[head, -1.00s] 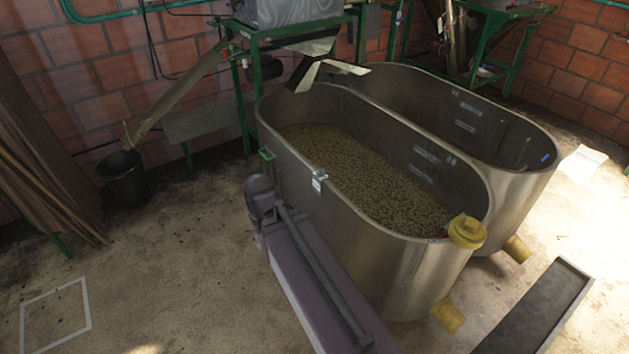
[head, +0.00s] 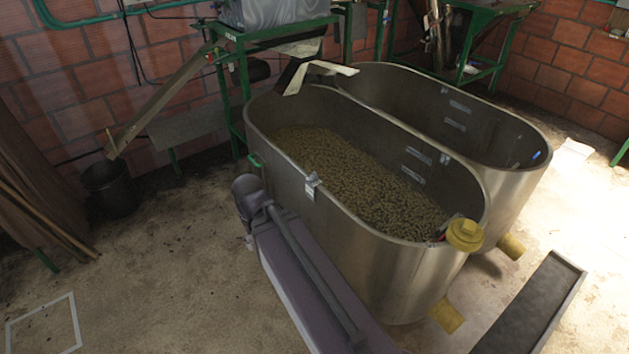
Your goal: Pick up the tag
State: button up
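A small pale tag-like piece (head: 312,188) hangs with a metal clip on the near rim of the front steel tank (head: 390,275). It is too small to read, and I cannot tell for sure that it is the tag. The tank holds a mass of brownish-green beans or cherries (head: 350,180). A purple-grey link that looks like part of my arm stretches up from the bottom edge in front of the tank, below the pale piece. My gripper is not in view.
A second steel tank (head: 525,185) stands behind the first. A yellow cap (head: 464,235) sits at the front tank's right rim. A dark trough (head: 535,305) lies at the lower right. A black bucket (head: 110,187) stands at left. The left foreground floor is mostly clear.

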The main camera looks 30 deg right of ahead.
aim_at(313, 181)
jog(key=z, duration=0.15)
jog(key=i, duration=0.7)
jog(key=z, duration=1.35)
